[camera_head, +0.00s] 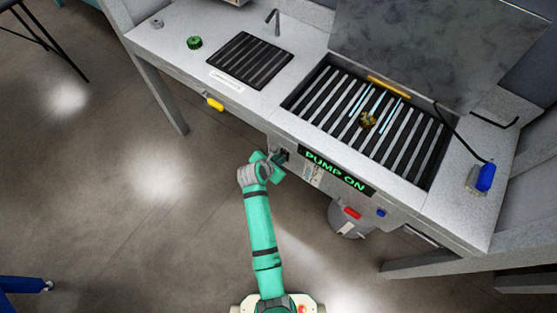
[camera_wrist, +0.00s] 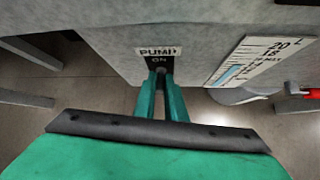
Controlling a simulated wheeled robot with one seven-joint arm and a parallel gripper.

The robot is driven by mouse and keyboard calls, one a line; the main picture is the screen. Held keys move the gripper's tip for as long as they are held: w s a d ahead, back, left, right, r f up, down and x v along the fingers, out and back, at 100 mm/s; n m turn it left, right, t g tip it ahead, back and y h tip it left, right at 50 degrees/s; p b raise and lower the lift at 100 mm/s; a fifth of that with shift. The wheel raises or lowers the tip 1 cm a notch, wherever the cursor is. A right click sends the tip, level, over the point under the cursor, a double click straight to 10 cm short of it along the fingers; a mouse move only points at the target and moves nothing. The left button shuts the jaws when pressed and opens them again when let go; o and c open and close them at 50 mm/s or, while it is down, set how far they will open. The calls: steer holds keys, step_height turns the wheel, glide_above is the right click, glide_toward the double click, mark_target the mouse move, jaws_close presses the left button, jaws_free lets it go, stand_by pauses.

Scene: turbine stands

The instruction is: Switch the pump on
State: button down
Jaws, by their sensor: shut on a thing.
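The pump switch (camera_wrist: 160,71) is a small dark part on the bench's front panel, under a label reading PUMP with ON below it. My gripper (camera_wrist: 161,78) is shut on it, and the fingertips hide most of it. In the head view my gripper (camera_head: 280,157) reaches the bench front from below, just left of the display. The display (camera_head: 337,172) shows PUMP ON in lit green letters.
A slatted basin (camera_head: 436,165) with a raised grey lid (camera_head: 435,45) is above the display. A level scale (camera_wrist: 255,62) is right of the switch. A bucket (camera_head: 348,222) stands below the bench. The floor at left is mostly clear.

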steer(key=shift+w+a, duration=0.1)
stand_by(0.3)
steer(key=c, duration=1.8)
jaws_free()
steer(key=shift+r, duration=0.1)
steer(key=v, duration=1)
steer(key=shift+s+r, duration=0.2)
steer(key=shift+r, duration=0.05)
steer(key=shift+a, duration=0.1)
